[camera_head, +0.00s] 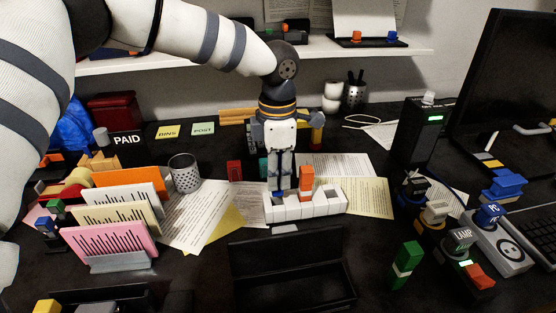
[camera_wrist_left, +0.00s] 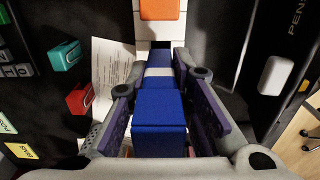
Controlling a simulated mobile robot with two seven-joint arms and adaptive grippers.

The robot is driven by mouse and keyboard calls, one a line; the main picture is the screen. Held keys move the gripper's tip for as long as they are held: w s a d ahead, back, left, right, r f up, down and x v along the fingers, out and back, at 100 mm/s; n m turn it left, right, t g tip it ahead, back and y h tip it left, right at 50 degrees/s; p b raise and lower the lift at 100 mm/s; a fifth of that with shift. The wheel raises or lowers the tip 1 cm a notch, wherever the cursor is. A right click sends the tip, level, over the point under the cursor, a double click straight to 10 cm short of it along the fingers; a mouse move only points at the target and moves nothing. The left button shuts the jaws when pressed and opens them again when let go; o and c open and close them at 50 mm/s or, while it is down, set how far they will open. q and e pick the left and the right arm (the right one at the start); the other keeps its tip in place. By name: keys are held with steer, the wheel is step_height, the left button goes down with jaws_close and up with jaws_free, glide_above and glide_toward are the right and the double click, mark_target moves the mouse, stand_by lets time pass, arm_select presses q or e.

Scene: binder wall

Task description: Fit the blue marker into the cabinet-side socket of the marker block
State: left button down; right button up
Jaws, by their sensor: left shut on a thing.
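The white marker block (camera_head: 318,205) sits on papers in the middle of the desk. An orange marker (camera_head: 306,178) stands upright in it, right of my left gripper. My left gripper (camera_head: 281,188) points down over the left part of the block, shut on the blue marker (camera_wrist_left: 158,108). The blue marker has a white band and lies between the fingers in the wrist view, its far end at the white block (camera_wrist_left: 151,30). The fingers hide that lower end in the head view, so I cannot tell whether it is in a socket. My right gripper is not in view.
A black open tray (camera_head: 290,285) lies in front of the block, and a green marker (camera_head: 405,262) stands to its right. A mesh cup (camera_head: 184,174) and letter rack (camera_head: 120,262) are left. A black box (camera_head: 419,133) and labelled devices stand right.

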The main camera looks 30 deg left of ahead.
mark_target(278, 191)
arm_select(q)
steer(key=shift+f, duration=0.6)
steer(key=shift+f, duration=2.1)
stand_by(1.2)
steer(key=c, duration=1.4)
jaws_free()
steer(key=shift+o, duration=0.2)
steer(key=shift+r, duration=0.1)
step_height(278, 191, up, 12)
steer(key=shift+f, duration=0.1)
